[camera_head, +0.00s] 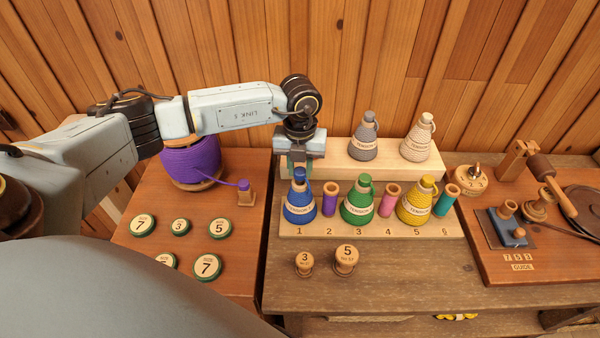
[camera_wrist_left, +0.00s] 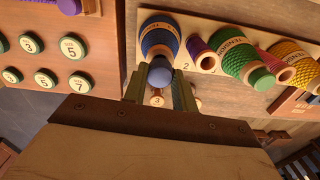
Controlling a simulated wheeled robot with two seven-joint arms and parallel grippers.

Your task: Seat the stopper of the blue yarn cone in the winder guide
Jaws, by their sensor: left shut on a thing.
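The blue yarn cone (camera_head: 300,207) stands upright at place 1 of the light wooden rack (camera_head: 380,228), with a label band round it. Its blue stopper (camera_head: 299,175) is at the cone's top. My left gripper (camera_head: 299,160) is above the cone, pointing down. In the left wrist view its fingers (camera_wrist_left: 160,90) are on both sides of the round blue stopper (camera_wrist_left: 159,76), shut on it. The cone (camera_wrist_left: 159,36) is right behind the stopper; I cannot tell any gap. The winder guide (camera_head: 498,234), a dark plate with a wooden tube and blue block, is on the right board. My right gripper is not in view.
Green (camera_head: 357,207) and yellow (camera_head: 415,209) cones and several coloured tubes share the rack. Grey (camera_head: 363,145) and cream (camera_head: 416,145) cones stand on a raised step behind. Two wooden pegs (camera_head: 345,260) stand in front. The winder arm (camera_head: 545,172) rises behind the guide.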

